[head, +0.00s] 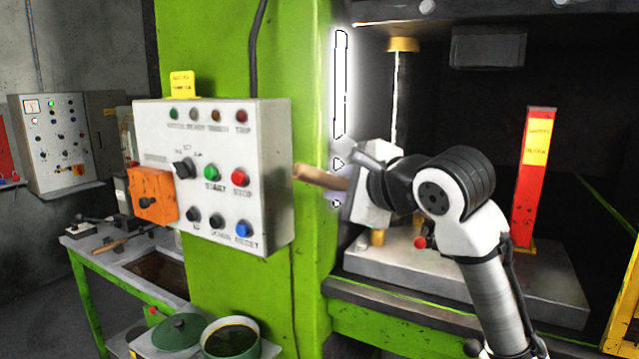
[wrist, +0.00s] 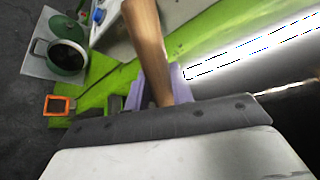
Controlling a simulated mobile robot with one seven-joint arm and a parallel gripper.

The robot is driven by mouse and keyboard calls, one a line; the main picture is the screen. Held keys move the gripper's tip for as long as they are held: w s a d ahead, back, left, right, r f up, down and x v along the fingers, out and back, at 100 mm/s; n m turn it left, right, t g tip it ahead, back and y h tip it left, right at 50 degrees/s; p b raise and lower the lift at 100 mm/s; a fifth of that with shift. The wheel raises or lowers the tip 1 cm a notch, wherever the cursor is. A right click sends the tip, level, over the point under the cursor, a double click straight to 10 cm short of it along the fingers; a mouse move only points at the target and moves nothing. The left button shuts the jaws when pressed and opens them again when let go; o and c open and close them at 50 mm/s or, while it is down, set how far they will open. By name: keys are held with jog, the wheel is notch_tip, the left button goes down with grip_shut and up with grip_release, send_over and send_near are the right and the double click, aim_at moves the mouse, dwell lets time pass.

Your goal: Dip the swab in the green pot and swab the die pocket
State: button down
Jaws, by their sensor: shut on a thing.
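A wooden handle (head: 315,177), which I take to be the swab's, is held in my gripper (head: 338,185) beside the press column. In the wrist view the handle (wrist: 148,45) runs up out of the frame from between the pale purple fingers (wrist: 166,85). The swab's head is not visible. The green pot (head: 231,340) stands open at the bottom of the head view, with dark contents, well below and left of my gripper. Its green lid (head: 178,331) lies to its left. The press bed (head: 475,277) shows behind my arm; I cannot make out the die pocket.
A grey control box (head: 270,180) sticks out from the green press column (head: 310,320), close left of the handle. A red safety block (head: 535,180) stands upright on the bed at right. A green-framed bench (head: 115,288) is at lower left. The press opening's middle is dark.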

jog(key=shift+w+d+f, duration=0.35)
jog(key=shift+d, duration=0.55)
jog(key=shift+w+d+f, duration=0.35)
jog(key=shift+w+d, duration=0.05)
jog(key=shift+d, duration=0.5)
jog(key=shift+w+d+f, duration=0.35)
jog(key=shift+d, duration=0.55)
jog(key=shift+s+d, duration=0.1)
jog(key=shift+f+b, duration=0.45)
jog(key=shift+f, duration=0.8)
jog(key=shift+w+d+r+p, duration=0.1)
jog(key=shift+w+d+p, duration=0.15)
jog(key=shift+p, duration=0.2)
dwell(0.5)
jog(key=shift+a, duration=0.15)
jog(key=shift+s+a, duration=0.3)
jog(key=shift+s, duration=0.2)
jog(key=shift+w, duration=0.1)
dwell(0.3)
jog(key=shift+w+d, duration=0.35)
jog(key=shift+w, duration=0.05)
